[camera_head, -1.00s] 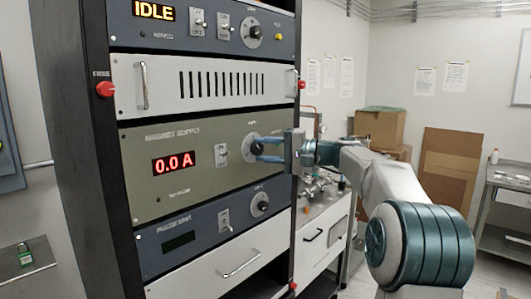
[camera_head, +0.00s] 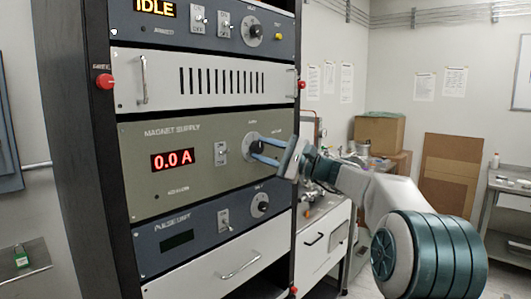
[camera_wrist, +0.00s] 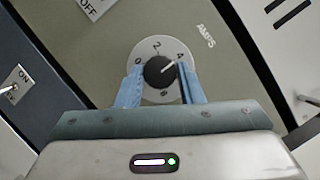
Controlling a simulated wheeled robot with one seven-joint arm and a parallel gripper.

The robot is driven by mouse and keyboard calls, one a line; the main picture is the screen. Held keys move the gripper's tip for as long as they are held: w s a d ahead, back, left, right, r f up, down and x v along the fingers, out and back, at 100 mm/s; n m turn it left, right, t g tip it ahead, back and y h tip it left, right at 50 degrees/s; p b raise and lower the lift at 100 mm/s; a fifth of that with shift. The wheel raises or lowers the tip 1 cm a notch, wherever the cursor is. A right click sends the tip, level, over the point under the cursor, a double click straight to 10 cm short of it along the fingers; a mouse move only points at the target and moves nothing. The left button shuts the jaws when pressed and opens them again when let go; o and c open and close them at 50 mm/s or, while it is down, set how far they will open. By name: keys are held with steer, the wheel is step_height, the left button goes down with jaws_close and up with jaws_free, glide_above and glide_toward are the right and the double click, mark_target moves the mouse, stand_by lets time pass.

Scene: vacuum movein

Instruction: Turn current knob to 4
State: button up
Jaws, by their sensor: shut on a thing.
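The current knob (camera_wrist: 158,73) is a dark round knob on a white dial (camera_wrist: 143,50) marked 0, 2, 4, 6 and 8, with AMPS printed beside it. Its white pointer line aims at or very near the 4. In the head view the knob (camera_head: 256,147) sits on the olive MAGNET SUPPLY panel (camera_head: 200,185). My gripper (camera_wrist: 160,76) has its blue fingers on both sides of the knob, shut on it. The fingers partly hide the dial's edge. The red display (camera_head: 173,160) reads 0.0 A.
An ON/OFF switch (camera_head: 220,152) is left of the knob. The PULSE UNIT panel (camera_head: 180,238) with another knob (camera_head: 260,202) lies below. A vent panel (camera_head: 200,80) with handles lies above. Red buttons (camera_head: 104,81) sit on the rack posts.

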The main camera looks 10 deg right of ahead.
stand_by(0.4)
steer(key=o, duration=1)
steer(key=shift+d, duration=0.1)
steer(key=b+v, duration=0.3)
steer(key=v, duration=1)
steer(key=shift+s+d, duration=0.25)
steer(key=shift+d, duration=0.05)
steer(key=shift+f, duration=0.1)
